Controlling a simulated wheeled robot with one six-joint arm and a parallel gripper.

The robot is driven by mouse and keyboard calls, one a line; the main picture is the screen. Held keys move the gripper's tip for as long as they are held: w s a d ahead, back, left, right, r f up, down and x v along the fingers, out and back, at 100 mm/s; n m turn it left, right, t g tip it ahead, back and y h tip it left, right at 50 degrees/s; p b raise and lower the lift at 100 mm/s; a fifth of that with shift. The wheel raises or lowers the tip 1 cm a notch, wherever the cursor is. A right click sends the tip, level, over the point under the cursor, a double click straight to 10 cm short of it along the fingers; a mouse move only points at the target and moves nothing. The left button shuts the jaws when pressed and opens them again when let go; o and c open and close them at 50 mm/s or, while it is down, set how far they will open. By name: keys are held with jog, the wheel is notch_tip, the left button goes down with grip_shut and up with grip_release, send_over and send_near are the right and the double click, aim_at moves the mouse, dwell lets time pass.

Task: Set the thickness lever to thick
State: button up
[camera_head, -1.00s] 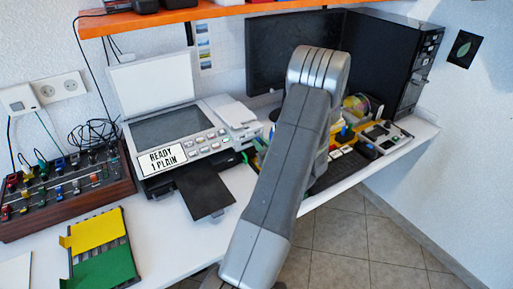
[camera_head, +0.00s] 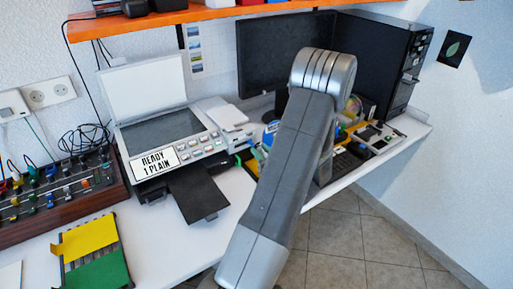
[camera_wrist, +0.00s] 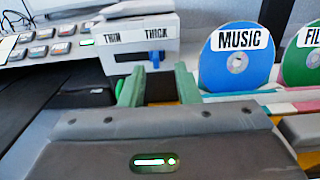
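The printer (camera_head: 178,131) stands on the white desk with its lid up; its display reads "READY 1 PLAIN". In the wrist view, its side carries a plate (camera_wrist: 138,35) marked THIN at left and THICK at right. The blue thickness lever (camera_wrist: 155,60) shows below the word THICK, at the right end of a dark slot (camera_wrist: 124,57). My gripper (camera_wrist: 157,72) is open, with its two green fingers apart. The lever shows between the fingertips, beyond them; whether either finger touches it I cannot tell. In the head view my arm hides the gripper.
A blue MUSIC disc (camera_wrist: 237,58) and a green disc (camera_wrist: 304,60) stand close right of my fingers. A black paper tray (camera_head: 198,192) juts from the printer's front. A monitor (camera_head: 285,55) and black computer tower (camera_head: 388,62) stand behind. A knob panel (camera_head: 62,200) is at left.

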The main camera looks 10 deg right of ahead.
jog(key=v, duration=0.9)
jog(key=shift+s+d+b, duration=0.15)
jog(key=shift+s+b, duration=0.15)
jog(key=shift+s, duration=0.1)
